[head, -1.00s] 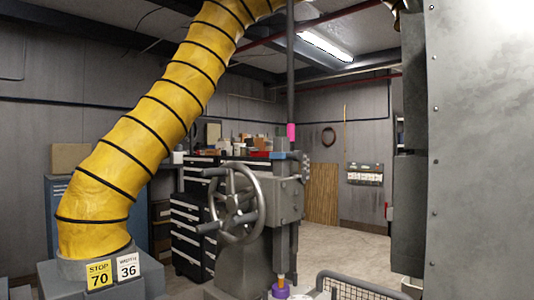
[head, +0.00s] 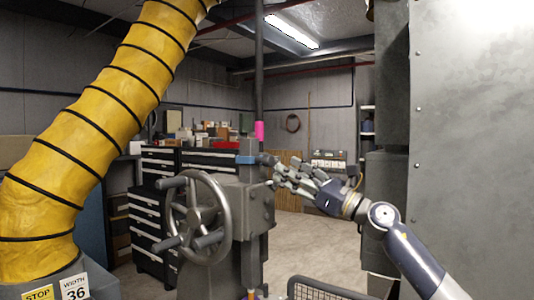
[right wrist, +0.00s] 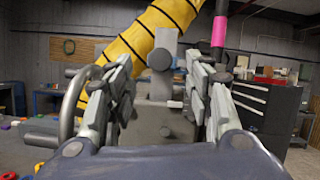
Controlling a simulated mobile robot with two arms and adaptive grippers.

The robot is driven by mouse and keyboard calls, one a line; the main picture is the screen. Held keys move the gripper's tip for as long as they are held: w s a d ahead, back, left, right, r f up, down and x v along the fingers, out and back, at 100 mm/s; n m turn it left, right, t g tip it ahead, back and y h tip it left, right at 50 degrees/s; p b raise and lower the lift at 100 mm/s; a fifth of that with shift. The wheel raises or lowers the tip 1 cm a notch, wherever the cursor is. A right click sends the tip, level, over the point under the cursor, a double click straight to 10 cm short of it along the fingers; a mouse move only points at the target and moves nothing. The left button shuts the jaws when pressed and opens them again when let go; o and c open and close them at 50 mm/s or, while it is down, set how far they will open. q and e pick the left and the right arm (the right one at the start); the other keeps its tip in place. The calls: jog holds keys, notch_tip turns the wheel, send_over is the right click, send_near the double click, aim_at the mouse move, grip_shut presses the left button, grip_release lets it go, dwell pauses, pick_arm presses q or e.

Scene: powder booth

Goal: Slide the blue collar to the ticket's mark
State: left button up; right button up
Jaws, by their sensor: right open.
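The blue collar (head: 257,159) sits around the dark upright post (head: 259,80) at the top of the grey machine. A pink band (head: 260,130) is on the post a little above it, and a pink band also shows in the right wrist view (right wrist: 219,30). A yellow STOP card (head: 39,293), partly cut off, and a white WIDTH 36 card (head: 74,288) are at the lower left. My right gripper (head: 281,171) is open and empty, just right of the collar. In the right wrist view its fingers (right wrist: 160,85) stand apart before the grey machine head. My left gripper is out of view.
A large handwheel (head: 199,217) projects from the machine's left side. A ribbed yellow duct (head: 85,140) fills the left. A grey riveted panel (head: 475,120) bounds the right. A wire basket (head: 318,290) is at the bottom. Bare floor lies behind the basket.

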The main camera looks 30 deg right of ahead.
aim_at(271, 164)
jog(key=p+x, duration=0.3)
jog(key=x, duration=0.3)
jog(key=shift+w+r, duration=0.2)
jog(key=shift+w, duration=0.1)
jog(key=shift+w+a+p, duration=0.25)
jog(key=shift+w+p, duration=0.05)
jog(key=shift+w, duration=0.05)
grip_shut()
jog(key=shift+f, duration=0.15)
